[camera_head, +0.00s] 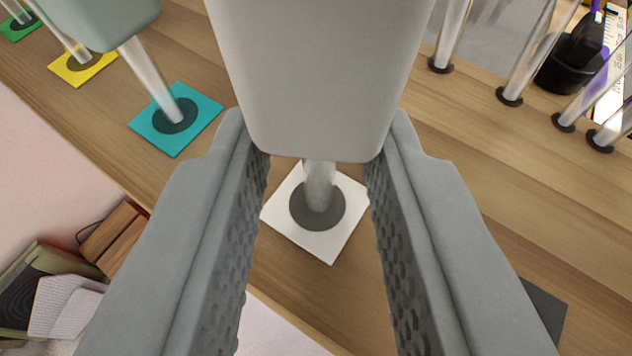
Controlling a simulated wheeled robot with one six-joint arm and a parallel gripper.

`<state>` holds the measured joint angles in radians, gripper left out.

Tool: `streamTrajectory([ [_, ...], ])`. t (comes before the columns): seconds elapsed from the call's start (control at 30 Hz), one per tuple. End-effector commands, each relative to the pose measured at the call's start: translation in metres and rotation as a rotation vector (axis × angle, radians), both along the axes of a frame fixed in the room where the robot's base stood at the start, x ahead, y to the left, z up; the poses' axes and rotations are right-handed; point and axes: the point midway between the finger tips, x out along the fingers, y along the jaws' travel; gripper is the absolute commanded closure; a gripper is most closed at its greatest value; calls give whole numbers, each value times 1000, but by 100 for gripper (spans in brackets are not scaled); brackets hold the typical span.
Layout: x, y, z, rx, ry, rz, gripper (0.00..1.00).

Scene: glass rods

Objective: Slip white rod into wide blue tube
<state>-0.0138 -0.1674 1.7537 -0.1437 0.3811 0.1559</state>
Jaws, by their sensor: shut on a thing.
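My gripper (318,135) has its two grey, ribbed fingers on either side of a large pale grey handle and is shut on it. The handle (318,75) tops the white rod, a clear glass rod (319,180) that shows below it. The rod stands over a dark disc (317,215) on a white square plate (334,246). I cannot tell whether its lower end is in the disc or just above it. The handle hides the upper part of the rod. I cannot make out a wide blue tube in this view.
A teal plate (153,137) with another handled glass rod (152,82) is at upper left, with yellow (63,75) and green (30,30) plates beyond. Several clear tubes (530,58) stand on dark bases at upper right. Bare wooden table (480,145) lies between.

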Motion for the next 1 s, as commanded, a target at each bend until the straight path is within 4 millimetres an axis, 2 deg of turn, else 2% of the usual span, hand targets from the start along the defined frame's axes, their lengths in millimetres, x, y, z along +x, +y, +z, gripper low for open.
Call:
streamTrajectory([
  [0.03, 0, 0, 0, 0, 0, 0, 69],
  [0.1, 0, 0, 0, 0, 0, 0, 55],
  [0.13, 0, 0, 0, 0, 0, 0, 53],
  [0.5, 0, 0, -5, 0, 0, 0, 53],
  [0.67, -18, 1, 4, 0, -1, 0, 53],
  [1.0, -75, 8, 26, -1, -2, 0, 53],
])
